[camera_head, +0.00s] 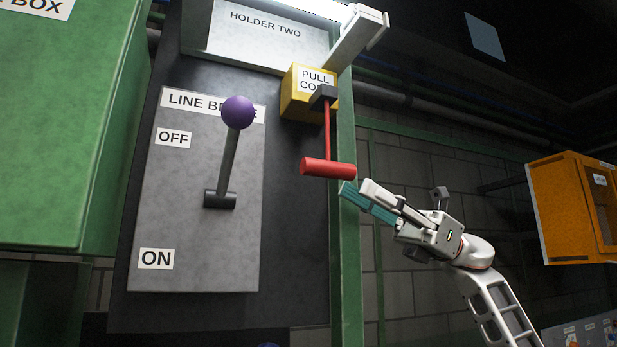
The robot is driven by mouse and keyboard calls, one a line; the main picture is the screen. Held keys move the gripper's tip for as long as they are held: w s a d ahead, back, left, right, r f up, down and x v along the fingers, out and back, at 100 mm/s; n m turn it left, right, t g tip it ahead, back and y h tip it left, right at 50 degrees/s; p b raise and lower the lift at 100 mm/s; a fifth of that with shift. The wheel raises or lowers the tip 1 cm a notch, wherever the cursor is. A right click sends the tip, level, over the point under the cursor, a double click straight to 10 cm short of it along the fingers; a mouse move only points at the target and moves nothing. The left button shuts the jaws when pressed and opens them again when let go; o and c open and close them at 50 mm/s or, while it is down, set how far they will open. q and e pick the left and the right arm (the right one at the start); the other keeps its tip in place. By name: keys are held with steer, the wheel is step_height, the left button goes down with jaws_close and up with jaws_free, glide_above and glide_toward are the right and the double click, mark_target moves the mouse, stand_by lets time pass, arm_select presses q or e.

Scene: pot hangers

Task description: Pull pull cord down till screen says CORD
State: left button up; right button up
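The pull cord (327,131) is a thin red line with a red bar handle (328,168) across its lower end. It hangs from a black piece on a yellow box (300,92) labelled PULL CORD, with the label partly covered. My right gripper (356,195) is just below and right of the handle, pointing up and left at it. Its teal finger pads show, but the gap between them is not clear. I see nothing held in it. My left gripper is not in view. No lit screen text reading CORD is visible.
A HOLDER TWO sign (265,45) is above. A green post (346,260) stands behind the handle. An orange cabinet (560,205) is far right.

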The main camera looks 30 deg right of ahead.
mark_target(329, 172)
steer(key=p+x, duration=0.1)
steer(key=x, duration=0.6)
steer(key=shift+s+a+r, duration=0.15)
steer(key=shift+s+a, duration=0.05)
steer(key=shift+a, duration=0.05)
steer(key=shift+c, duration=0.3)
jaws_close()
